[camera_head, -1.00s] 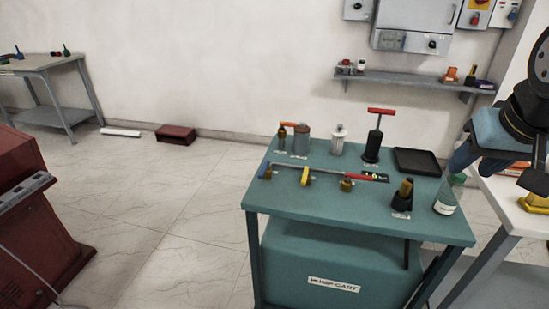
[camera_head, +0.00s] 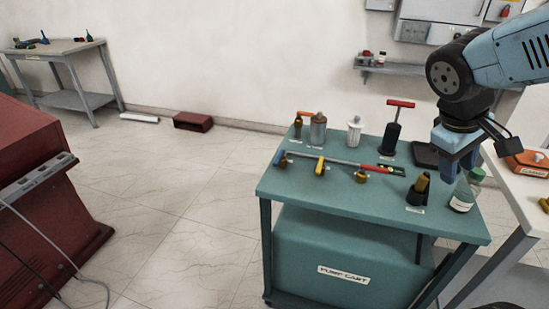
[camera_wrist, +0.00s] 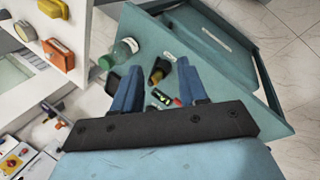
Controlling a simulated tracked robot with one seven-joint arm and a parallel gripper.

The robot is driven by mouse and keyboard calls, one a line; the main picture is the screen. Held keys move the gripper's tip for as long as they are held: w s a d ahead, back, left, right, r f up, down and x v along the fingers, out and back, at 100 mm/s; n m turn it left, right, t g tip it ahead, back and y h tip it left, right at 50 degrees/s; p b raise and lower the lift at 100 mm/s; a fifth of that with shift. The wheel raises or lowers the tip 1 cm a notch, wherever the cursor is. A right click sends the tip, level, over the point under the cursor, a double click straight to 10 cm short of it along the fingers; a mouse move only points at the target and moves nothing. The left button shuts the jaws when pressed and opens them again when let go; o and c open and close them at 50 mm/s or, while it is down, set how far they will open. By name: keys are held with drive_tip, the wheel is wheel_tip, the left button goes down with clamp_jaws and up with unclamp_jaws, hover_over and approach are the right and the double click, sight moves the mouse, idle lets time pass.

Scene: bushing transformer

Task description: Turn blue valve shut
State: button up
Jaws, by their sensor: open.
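The blue valve handle (camera_head: 282,160) is small and sits at the left end of a grey pipe (camera_head: 338,161) on the teal pump cart (camera_head: 380,222). A yellow valve handle (camera_head: 319,166) and a red valve handle (camera_head: 378,168) are farther right on the same pipe. My gripper (camera_head: 452,176) points down above the cart's right end, well to the right of the blue valve. In the wrist view, my gripper (camera_wrist: 159,66) shows two blue fingers apart with nothing held between them. I cannot make out the blue valve in the wrist view.
A black-and-amber tool (camera_head: 418,190) and a bottle (camera_head: 462,196) stand near my gripper. A T-handled pump (camera_head: 391,133), a white canister (camera_head: 354,133) and a grey canister (camera_head: 318,130) stand behind the pipe. Floor left of the cart is clear.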

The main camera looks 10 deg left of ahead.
drive_tip(key=w+a+f+n+t+h, duration=0.2)
drive_tip(key=w+a+f+n+h, duration=0.2)
drive_tip(key=w+a+n, duration=0.25)
drive_tip(key=n+t+y, duration=0.7)
drive_tip(key=n+t, duration=0.7)
drive_tip(key=n, duration=0.8)
approach(278, 158)
drive_tip(key=w, duration=1)
drive_tip(key=shift+w+d+f, duration=0.1)
drive_tip(key=shift+d, duration=0.25)
drive_tip(key=shift+m, duration=0.25)
clamp_jaws()
